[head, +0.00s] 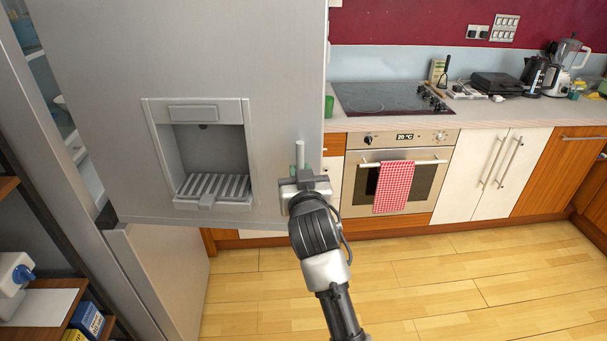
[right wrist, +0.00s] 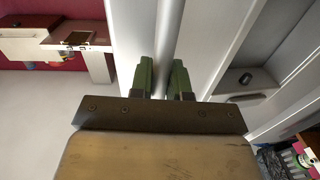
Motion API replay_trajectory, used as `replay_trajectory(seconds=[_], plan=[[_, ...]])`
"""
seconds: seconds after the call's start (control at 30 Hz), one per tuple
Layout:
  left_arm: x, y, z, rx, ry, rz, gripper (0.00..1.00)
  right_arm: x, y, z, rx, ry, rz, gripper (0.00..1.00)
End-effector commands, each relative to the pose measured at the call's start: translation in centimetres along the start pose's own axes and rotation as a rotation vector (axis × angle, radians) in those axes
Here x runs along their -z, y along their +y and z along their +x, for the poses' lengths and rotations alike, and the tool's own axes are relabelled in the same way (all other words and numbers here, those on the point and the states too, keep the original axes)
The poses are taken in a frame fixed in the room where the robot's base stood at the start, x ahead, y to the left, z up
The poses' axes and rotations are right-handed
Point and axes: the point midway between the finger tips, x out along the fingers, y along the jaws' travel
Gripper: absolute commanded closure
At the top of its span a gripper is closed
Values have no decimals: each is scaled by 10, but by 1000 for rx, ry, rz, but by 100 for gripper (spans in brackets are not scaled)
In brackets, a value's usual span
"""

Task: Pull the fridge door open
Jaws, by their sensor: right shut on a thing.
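The silver fridge door (head: 100,80) with a water dispenser (head: 205,155) fills the left of the head view. It stands ajar, with a gap along its left side showing lit interior shelves (head: 68,125). Its upright bar handle (head: 300,153) is near the door's right edge. In the right wrist view, the green finger pads (right wrist: 163,80) sit on either side of the pale handle bar (right wrist: 168,35). My left gripper is not in view.
Behind the door stand an oven (head: 430,175) with a red checked towel (head: 393,187) and a worktop with appliances. A shelf with boxes (head: 88,319) is at the lower left. The wooden floor (head: 470,270) to the right is clear.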

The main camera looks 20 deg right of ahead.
Motion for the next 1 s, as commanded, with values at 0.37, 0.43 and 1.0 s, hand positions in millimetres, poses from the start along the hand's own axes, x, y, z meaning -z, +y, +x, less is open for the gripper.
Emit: replay_trajectory(seconds=[0.37, 0.43, 1.0], plan=[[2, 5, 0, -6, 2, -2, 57, 2, -2, 0, 5, 6, 1, 100], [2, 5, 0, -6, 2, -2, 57, 2, -2, 0, 4, 6, 1, 100], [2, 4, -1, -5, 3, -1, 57, 1, -1, 1, 4, 2, 1, 59]])
